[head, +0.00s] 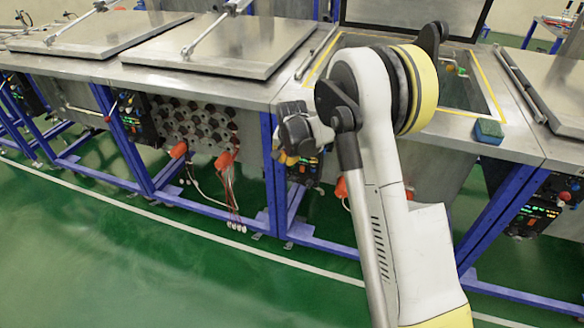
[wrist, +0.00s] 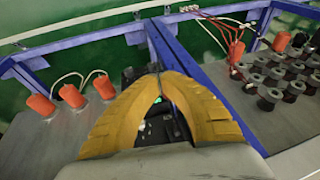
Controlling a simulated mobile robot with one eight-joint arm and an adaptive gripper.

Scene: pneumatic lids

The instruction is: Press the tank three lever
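My gripper (wrist: 158,76) has two yellow fingers whose tips meet in the wrist view, with nothing visible held between them. In the head view my gripper (head: 287,158) is in front of a dark control panel (head: 303,172) with small lights, on the blue frame below the table edge. In the wrist view part of this panel (wrist: 160,128) shows through the gap between the fingers. I cannot make out a lever on it; the gripper hides much of the panel. I cannot tell whether the fingertips touch it.
More control panels hang at the left (head: 136,118) and right (head: 540,205). An open tank (head: 455,85) lies behind my arm; flat lids (head: 220,45) cover tanks to the left. A sponge (head: 488,129) lies on the table edge. Orange fittings (wrist: 72,96) flank the gripper. The green floor (head: 120,245) is clear.

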